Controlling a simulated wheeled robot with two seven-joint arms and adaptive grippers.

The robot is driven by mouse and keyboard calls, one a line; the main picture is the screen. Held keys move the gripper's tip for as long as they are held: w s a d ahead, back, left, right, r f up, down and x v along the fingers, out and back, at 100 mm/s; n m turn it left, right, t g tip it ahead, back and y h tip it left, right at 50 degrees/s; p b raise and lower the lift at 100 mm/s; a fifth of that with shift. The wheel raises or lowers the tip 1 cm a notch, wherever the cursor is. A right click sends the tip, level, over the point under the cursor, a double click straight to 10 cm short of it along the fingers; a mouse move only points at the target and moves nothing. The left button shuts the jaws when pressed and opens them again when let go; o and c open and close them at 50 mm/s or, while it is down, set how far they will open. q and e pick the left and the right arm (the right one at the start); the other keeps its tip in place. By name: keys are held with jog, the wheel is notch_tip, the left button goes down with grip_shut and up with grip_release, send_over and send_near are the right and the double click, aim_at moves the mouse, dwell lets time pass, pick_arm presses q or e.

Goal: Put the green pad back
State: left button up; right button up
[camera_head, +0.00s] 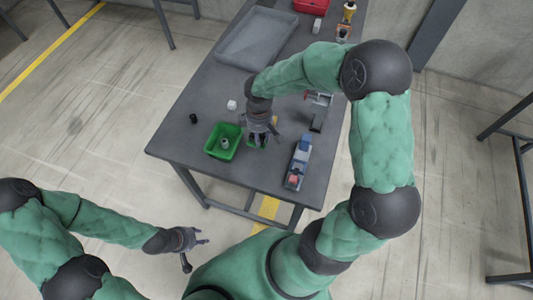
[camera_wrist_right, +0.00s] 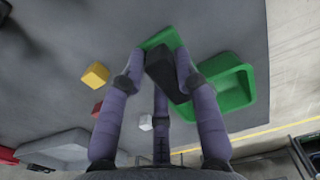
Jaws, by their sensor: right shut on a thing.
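My right gripper (camera_head: 262,136) is low over the table, just right of the green bin. In the right wrist view its fingers (camera_wrist_right: 160,72) are closed around a dark block (camera_wrist_right: 162,66). The green pad (camera_wrist_right: 160,38) shows as a flat green piece at the far end of that block, and they look joined. In the head view only a little of the green pad (camera_head: 255,143) shows under the fingers; I cannot tell whether it touches the table. My left gripper (camera_head: 196,248) is open and empty, off the table at the lower left.
A blue-grey device (camera_head: 299,160) stands to the right. A white cube (camera_head: 232,104) and a black piece (camera_head: 193,118) lie left. A grey tray (camera_head: 243,58) is behind.

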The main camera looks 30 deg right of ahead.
aim_at(267, 158)
jog(key=s+f, duration=0.2)
jog(key=f+b, duration=0.1)
jog(key=shift+s+d+f, duration=0.25)
jog(key=shift+s+f, duration=0.1)
jog(key=shift+s, duration=0.05)
jog(key=shift+s+f+b, duration=0.15)
jog(key=shift+f+b, duration=0.55)
jog(key=shift+f, duration=0.95)
jog(key=shift+f, duration=0.1)
jog(key=shift+f, duration=0.15)
jog(key=o, duration=1.1)
jog(key=shift+r, duration=0.6)
notch_tip(267, 158, up, 11)
jog(key=p, duration=0.4)
jog(key=shift+r, duration=0.15)
